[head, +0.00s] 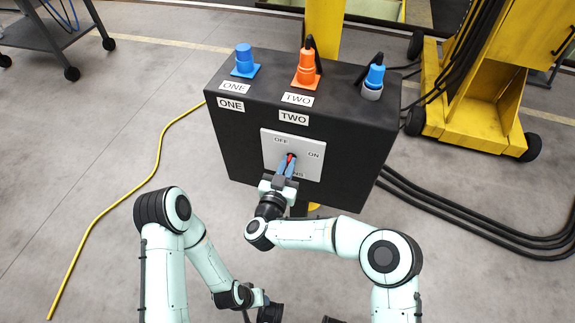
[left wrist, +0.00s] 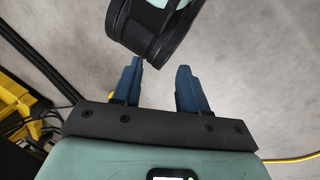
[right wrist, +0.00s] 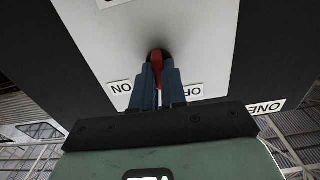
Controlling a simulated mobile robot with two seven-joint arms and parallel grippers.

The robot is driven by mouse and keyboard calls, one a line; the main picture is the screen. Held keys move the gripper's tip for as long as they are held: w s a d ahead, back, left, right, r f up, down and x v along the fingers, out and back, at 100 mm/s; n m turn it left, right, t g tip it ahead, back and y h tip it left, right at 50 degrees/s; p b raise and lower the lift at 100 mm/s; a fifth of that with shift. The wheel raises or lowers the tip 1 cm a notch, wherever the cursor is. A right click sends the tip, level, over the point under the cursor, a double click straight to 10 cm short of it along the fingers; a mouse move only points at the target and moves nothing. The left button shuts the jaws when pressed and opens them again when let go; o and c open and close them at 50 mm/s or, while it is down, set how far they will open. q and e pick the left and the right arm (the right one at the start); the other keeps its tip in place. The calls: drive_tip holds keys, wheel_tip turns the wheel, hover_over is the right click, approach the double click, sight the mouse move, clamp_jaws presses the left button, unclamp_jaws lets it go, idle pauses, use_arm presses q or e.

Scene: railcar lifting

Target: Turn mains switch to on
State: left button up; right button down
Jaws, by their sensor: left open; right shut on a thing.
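The mains switch has a red handle (head: 291,158) at the centre of a light grey plate (head: 305,166) on the front of a black box. OFF is printed at the plate's upper left and ON at its right. My right gripper (head: 287,164) is shut on the red handle. In the right wrist view the handle (right wrist: 156,68) shows between the blue fingers, with the ON and OFF labels either side. The fingers hide much of the handle, so I cannot tell its exact angle. My left gripper (left wrist: 160,66) is open and empty, with blue fingers apart.
The black box (head: 230,140) carries a blue plug (head: 244,62), an orange plug (head: 306,70) and another blue plug (head: 374,78) on top. A yellow cable (head: 155,170) lies at left, black cables (head: 470,225) at right. A yellow wheeled machine (head: 470,110) stands at right.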

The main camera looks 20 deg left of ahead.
use_arm(q)
drive_tip(key=w+a+f+t+b, duration=0.1)
drive_tip(key=w+a+f+b, duration=0.1)
drive_tip(key=w+f+b, duration=0.1)
drive_tip(key=shift+w+a+f+y+b, duration=0.4)
drive_tip(key=shift+w+f, duration=0.25)
drive_tip(key=shift+w, duration=0.2)
use_arm(e)
drive_tip(key=shift+d+f+m, duration=0.1)
drive_tip(key=shift+m, duration=2.85)
drive_tip(key=shift+d+f+m, duration=0.1)
drive_tip(key=shift+m, duration=2.85)
drive_tip(key=c, duration=1.2)
unclamp_jaws()
drive_tip(key=shift+r, duration=0.1)
drive_tip(key=shift+s, duration=0.15)
